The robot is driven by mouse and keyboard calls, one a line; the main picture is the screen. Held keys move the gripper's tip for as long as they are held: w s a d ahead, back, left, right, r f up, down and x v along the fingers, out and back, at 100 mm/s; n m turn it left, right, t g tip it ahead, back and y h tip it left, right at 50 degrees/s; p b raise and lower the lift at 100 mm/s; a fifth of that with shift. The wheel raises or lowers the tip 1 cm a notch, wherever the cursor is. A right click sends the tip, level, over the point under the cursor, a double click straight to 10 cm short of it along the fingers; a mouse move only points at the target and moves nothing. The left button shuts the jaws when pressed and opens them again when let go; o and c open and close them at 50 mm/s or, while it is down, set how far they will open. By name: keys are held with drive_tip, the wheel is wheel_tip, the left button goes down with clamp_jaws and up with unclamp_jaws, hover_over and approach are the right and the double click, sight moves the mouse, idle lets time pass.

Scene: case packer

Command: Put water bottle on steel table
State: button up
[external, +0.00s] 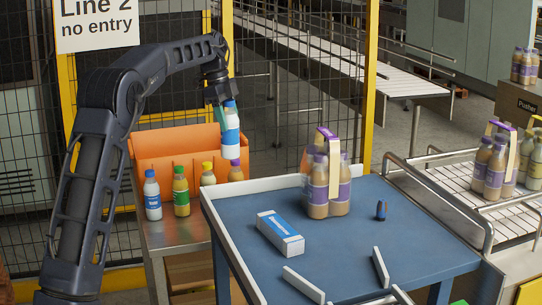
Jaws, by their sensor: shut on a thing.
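My gripper (222,100) is at the end of my arm, pointing down, above the right part of the orange bin (165,147).
A white bottle with a blue cap (152,197), a green-labelled bottle (181,192) and others stand in the row. The blue worktable (340,255) to the right holds a bottle pack (328,185) and a white-blue box (280,235). A mesh fence (300,100) stands behind.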

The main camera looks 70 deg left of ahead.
drive_tip(key=s+a+f+n, duration=0.1)
drive_tip(key=s+a+f, duration=0.2)
drive_tip(key=a+f, duration=0.35)
wheel_tip(320, 180, down, 19)
drive_tip(key=shift+s, duration=0.2)
idle(0.4)
drive_tip(key=o, duration=1.2)
drive_tip(key=shift+c, duration=0.2)
drive_tip(key=shift+r, duration=0.1)
drive_tip(key=v, duration=1.2)
drive_tip(key=shift+d, duration=0.1)
